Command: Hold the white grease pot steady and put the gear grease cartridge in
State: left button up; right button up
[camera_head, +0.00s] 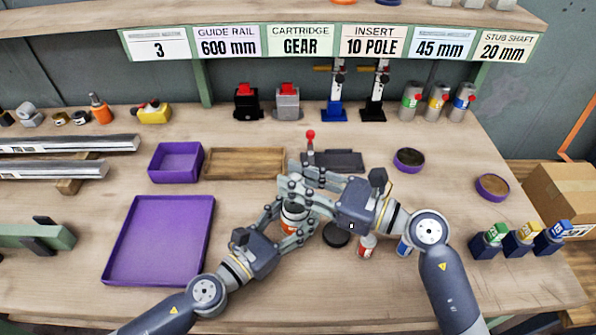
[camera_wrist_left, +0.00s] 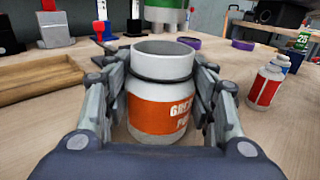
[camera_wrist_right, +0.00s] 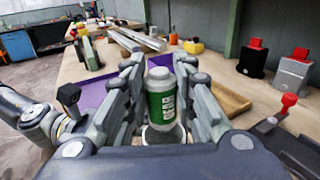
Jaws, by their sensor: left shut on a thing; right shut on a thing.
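The white grease pot (camera_head: 292,217) has an orange label and an open top. It stands upright between the fingers of my left gripper (camera_head: 284,226), which is shut on it; in the left wrist view the pot (camera_wrist_left: 160,95) shows with a finger on each side. My right gripper (camera_head: 298,187) is shut on the green-labelled gear grease cartridge (camera_wrist_right: 161,97), upright with a white cap. The pot's rim (camera_wrist_right: 163,134) shows below it. In the left wrist view the cartridge's lower end (camera_wrist_left: 166,14) is above the pot, apart from its rim. In the head view the right gripper mostly hides the cartridge.
A red cartridge (camera_head: 367,247), a blue cartridge (camera_head: 404,247) and a dark round lid (camera_head: 336,235) are right of the pot. A purple tray (camera_head: 160,240) lies left. A wooden tray (camera_head: 245,163) and a red-knobbed lever (camera_head: 310,140) are behind.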

jog(key=shift+f, duration=2.3)
jog(key=o, duration=1.1)
jog(key=shift+o, duration=0.2)
jog(key=shift+d, duration=0.1)
jog(key=v, duration=1.2)
